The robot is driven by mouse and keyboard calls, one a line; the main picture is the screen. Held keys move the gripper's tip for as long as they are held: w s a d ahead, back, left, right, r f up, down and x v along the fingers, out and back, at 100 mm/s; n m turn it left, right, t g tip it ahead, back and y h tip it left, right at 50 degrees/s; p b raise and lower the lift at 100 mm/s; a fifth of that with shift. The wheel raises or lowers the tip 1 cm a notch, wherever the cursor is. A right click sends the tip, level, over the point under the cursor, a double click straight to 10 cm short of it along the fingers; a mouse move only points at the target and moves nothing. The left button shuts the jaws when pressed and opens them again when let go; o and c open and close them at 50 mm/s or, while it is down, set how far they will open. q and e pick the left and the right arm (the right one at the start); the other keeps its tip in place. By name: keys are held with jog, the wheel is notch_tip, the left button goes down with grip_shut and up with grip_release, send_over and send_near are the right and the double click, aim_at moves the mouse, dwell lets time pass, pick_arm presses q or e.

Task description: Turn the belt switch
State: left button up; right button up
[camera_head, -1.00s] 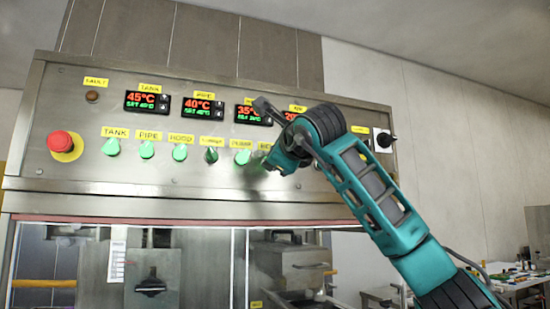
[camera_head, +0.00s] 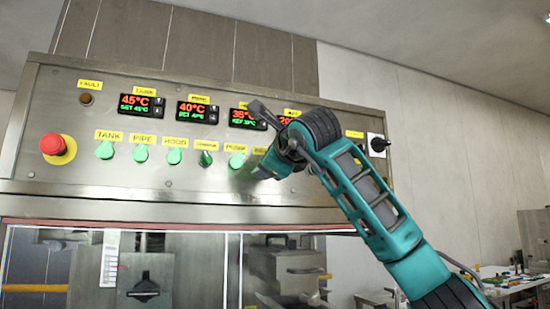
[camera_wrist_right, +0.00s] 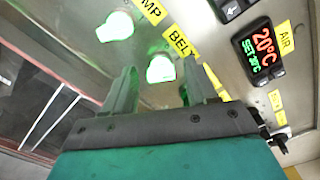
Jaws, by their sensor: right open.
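The belt switch (camera_wrist_right: 161,69) is a lit green knob beside its yellow BELT label (camera_wrist_right: 181,42) in the right wrist view. My right gripper (camera_wrist_right: 158,85) is open, with its two fingers pointing at the panel and the belt switch showing between them. I cannot tell whether the fingers touch the knob. In the head view my right gripper (camera_head: 262,170) is at the panel, right of the pump switch (camera_head: 236,160), and it hides the belt switch. My left gripper is out of view.
The steel panel (camera_head: 100,193) also carries several green switches, such as the tank switch (camera_head: 105,150), a red emergency button (camera_head: 53,145) and a black rotary knob (camera_head: 379,144). In the wrist view the pump switch (camera_wrist_right: 115,27) is close to my left finger.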

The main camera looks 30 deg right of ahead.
jog(key=b+v, duration=0.2)
jog(key=v, duration=1)
jog(key=shift+s, duration=0.4)
